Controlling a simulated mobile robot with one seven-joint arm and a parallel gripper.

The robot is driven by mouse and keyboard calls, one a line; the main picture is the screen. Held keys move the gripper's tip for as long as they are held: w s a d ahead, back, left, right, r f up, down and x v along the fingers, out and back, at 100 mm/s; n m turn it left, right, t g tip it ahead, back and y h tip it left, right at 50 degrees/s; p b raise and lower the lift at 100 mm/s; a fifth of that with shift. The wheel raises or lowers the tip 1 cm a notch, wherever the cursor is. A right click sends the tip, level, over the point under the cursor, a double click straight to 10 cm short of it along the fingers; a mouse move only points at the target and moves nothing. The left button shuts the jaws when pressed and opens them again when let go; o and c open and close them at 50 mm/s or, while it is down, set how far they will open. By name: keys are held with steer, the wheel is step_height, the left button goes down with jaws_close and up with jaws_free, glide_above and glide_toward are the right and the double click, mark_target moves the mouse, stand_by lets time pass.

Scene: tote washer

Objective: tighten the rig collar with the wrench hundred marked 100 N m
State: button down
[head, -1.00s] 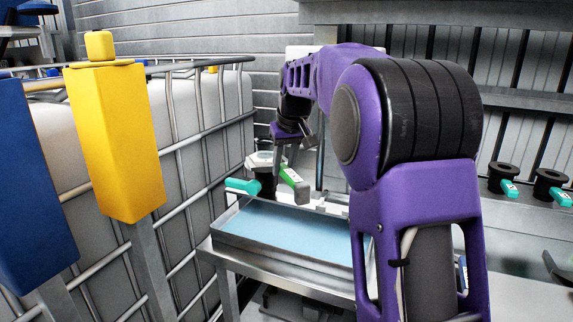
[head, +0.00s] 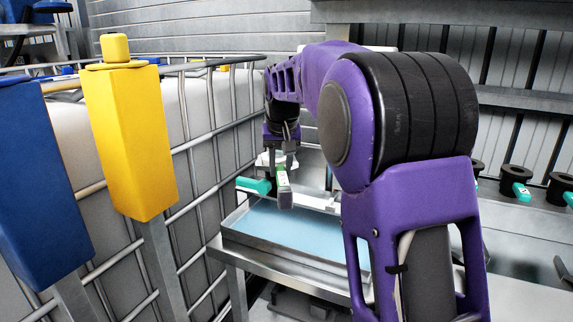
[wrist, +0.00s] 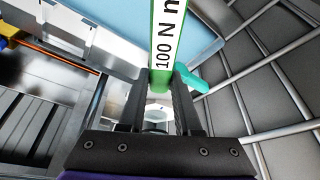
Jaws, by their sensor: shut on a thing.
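My gripper (head: 281,163) is shut on the wrench hundred (head: 284,188), a bar with a green and white label. The wrist view shows the same wrench (wrist: 168,40) between the fingertips (wrist: 165,82), with "100 N m" readable. In the head view the wrench hangs over the back left of a blue-floored tray. A pale, hexagon-like part (wrist: 157,115), perhaps the rig collar, shows beyond the fingers in the wrist view. A teal handle (head: 254,186) sticks out left of the wrench. Whether the wrench touches the collar is hidden.
The metal tray (head: 300,264) stands on a steel bench. A caged white tank (head: 205,125) stands close on the left, with a yellow post (head: 130,140) and a blue one (head: 35,190) before it. Teal-handled tools with black heads (head: 521,188) sit at right.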

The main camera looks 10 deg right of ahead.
steer(key=shift+a+r, duration=0.1)
steer(key=shift+a, duration=0.2)
steer(key=shift+w+a+m+h+p, duration=0.25)
steer(key=shift+a+m+h+p, duration=0.15)
steer(key=shift+a+m+p, duration=0.5)
steer(key=shift+a, duration=0.25)
stand_by(0.5)
